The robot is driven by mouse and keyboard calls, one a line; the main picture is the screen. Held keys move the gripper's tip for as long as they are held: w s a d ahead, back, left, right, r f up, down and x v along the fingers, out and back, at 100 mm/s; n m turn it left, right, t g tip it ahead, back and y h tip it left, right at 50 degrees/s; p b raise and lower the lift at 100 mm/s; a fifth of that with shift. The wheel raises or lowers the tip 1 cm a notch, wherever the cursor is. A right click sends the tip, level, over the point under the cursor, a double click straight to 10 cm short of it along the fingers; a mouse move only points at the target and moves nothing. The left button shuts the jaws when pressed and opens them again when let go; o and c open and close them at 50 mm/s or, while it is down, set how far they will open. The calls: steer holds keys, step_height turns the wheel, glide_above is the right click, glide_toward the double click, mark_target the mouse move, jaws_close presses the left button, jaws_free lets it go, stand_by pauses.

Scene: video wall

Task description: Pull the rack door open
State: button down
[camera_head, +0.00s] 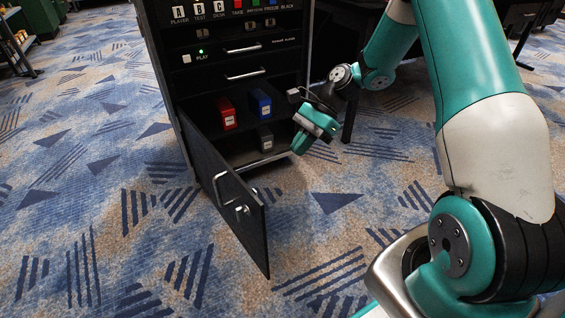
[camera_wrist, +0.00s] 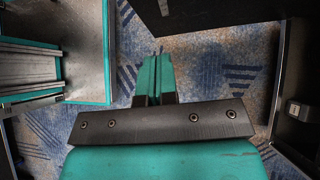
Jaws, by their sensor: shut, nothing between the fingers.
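The black rack (camera_head: 236,62) stands at the upper middle of the head view. Its low door (camera_head: 226,200) is swung well open, hinged at the rack's left side and reaching forward over the carpet. A bent metal handle (camera_head: 229,184) and a round lock (camera_head: 242,210) show on the door. My gripper (camera_head: 299,143) is to the right of the door, near the right front edge of the rack's opening, apart from the handle. Its fingers are shut and empty; in the wrist view the teal fingers (camera_wrist: 154,78) lie together over the carpet.
Inside the opening are a red case (camera_head: 227,113), a blue case (camera_head: 261,103) and a grey case (camera_head: 265,139). Two closed drawers with bar handles (camera_head: 245,75) sit above. Patterned carpet (camera_head: 90,200) is free at the left and front. A dark table stands behind at the right.

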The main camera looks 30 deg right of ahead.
steer(key=a+r+b+x, duration=0.2)
steer(key=b+x, duration=0.3)
steer(key=x, duration=0.6)
steer(key=shift+s+a+f+b, duration=0.25)
steer(key=shift+f+b, duration=0.05)
steer(key=shift+b, duration=0.05)
